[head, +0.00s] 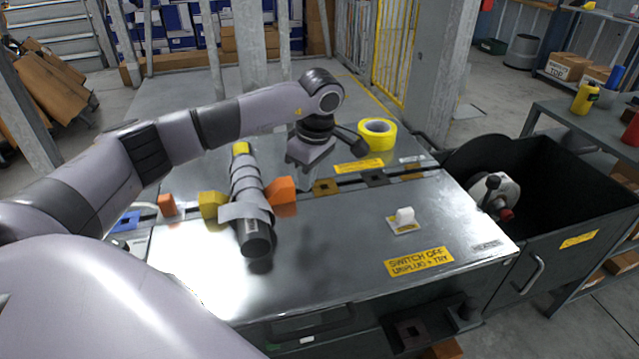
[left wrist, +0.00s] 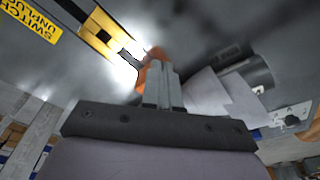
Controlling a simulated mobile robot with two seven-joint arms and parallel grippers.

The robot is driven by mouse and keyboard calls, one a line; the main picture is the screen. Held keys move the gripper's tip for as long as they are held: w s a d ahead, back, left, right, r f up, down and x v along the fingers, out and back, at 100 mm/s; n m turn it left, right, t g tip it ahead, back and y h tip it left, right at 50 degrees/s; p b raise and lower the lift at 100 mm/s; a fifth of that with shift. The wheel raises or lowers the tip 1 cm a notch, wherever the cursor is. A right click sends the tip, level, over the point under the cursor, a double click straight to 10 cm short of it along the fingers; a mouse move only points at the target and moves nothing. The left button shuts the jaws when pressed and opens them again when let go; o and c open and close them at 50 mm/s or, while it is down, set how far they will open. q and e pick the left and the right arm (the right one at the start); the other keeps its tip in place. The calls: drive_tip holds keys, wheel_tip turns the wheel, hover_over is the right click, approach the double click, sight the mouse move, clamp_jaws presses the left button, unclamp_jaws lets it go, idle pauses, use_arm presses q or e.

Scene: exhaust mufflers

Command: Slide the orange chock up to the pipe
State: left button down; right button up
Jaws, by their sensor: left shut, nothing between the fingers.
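The pipe (head: 252,212), a grey wrapped cylinder, lies lengthwise on the steel bench top; it also shows in the left wrist view (left wrist: 248,76). The orange chock (head: 281,190) is on its right side, close against it or nearly so; I cannot tell whether they touch. A yellow chock (head: 210,204) sits on the pipe's left. My left gripper (head: 305,166) is just right of the orange chock, pointing down. In the left wrist view its fingers (left wrist: 163,88) are shut and empty, with the orange chock (left wrist: 153,66) right at their tips. My right gripper is out of view.
Another orange block (head: 166,205) stands farther left. Yellow tape (head: 377,134) and a slotted rail with small blocks (head: 326,187) are behind and right. A white piece (head: 404,217) on a small plate stands at right. The front right of the bench is mostly clear.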

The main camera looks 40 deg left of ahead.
sight(282, 183)
use_arm(q)
drive_tip(key=a, duration=0.4)
drive_tip(key=a+f, duration=0.1)
drive_tip(key=a, duration=0.1)
drive_tip(key=shift+s+a, duration=0.2)
drive_tip(key=shift+a, duration=0.05)
drive_tip(key=shift+f, duration=0.3)
drive_tip(key=shift+d+f, duration=0.1)
